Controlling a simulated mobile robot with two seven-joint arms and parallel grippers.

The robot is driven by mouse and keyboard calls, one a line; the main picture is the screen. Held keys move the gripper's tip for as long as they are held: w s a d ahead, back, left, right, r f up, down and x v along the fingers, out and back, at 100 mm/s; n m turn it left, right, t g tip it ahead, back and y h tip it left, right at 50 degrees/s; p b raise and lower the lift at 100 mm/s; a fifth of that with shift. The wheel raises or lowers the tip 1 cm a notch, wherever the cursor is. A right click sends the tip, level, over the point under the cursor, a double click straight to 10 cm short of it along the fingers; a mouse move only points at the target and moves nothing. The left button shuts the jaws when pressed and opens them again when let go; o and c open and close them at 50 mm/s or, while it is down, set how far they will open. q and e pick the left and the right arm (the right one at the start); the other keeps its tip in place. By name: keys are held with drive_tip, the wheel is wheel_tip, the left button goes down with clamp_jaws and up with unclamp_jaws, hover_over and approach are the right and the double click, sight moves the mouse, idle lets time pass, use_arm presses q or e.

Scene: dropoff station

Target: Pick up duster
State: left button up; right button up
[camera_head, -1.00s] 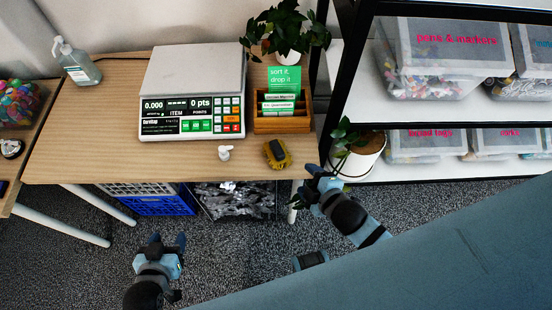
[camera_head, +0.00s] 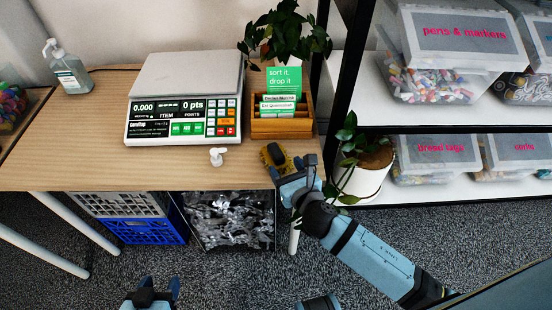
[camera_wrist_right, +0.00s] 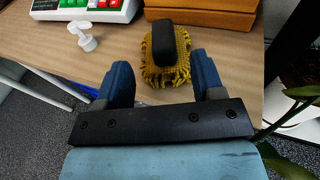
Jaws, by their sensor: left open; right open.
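The duster (camera_head: 275,157) is yellow and shaggy with a black handle on top. It lies on the wooden table near the front right edge, and it also shows in the right wrist view (camera_wrist_right: 166,60). My right gripper (camera_head: 292,178) is open at the table edge, just in front of the duster and partly covering it. In the right wrist view its two blue fingers (camera_wrist_right: 162,76) are spread, with the duster just beyond and between them. My left gripper (camera_head: 150,285) is open and empty, low over the floor at the bottom of the head view.
A scale (camera_head: 187,95) stands behind, and a wooden card box (camera_head: 283,125) sits behind the duster. A small white pump top (camera_head: 217,156) lies left of it. A potted plant (camera_head: 362,170) stands close to the right arm. Shelves (camera_head: 460,115) rise at right.

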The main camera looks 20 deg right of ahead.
sight(276, 150)
drive_tip(key=w, duration=0.4)
drive_tip(key=w+f+b, duration=0.1)
drive_tip(key=w, duration=0.1)
drive_tip(key=shift+w+a, duration=0.25)
drive_tip(key=shift+w, duration=0.45)
use_arm(q)
drive_tip(key=shift+d+f, duration=0.1)
drive_tip(key=shift+f, duration=0.1)
use_arm(e)
drive_tip(key=c, duration=1.1)
drive_tip(key=shift+r, duration=0.1)
drive_tip(key=shift+r, duration=0.5)
use_arm(q)
drive_tip(key=r+p, duration=0.2)
drive_tip(key=p, duration=0.4)
drive_tip(key=shift+s+r+n, duration=0.15)
drive_tip(key=shift+s+n, duration=0.05)
drive_tip(key=shift+n, duration=0.1)
use_arm(e)
wheel_tip(276, 150, up, 19)
drive_tip(key=shift+f, duration=0.1)
use_arm(q)
drive_tip(key=shift+a, duration=0.2)
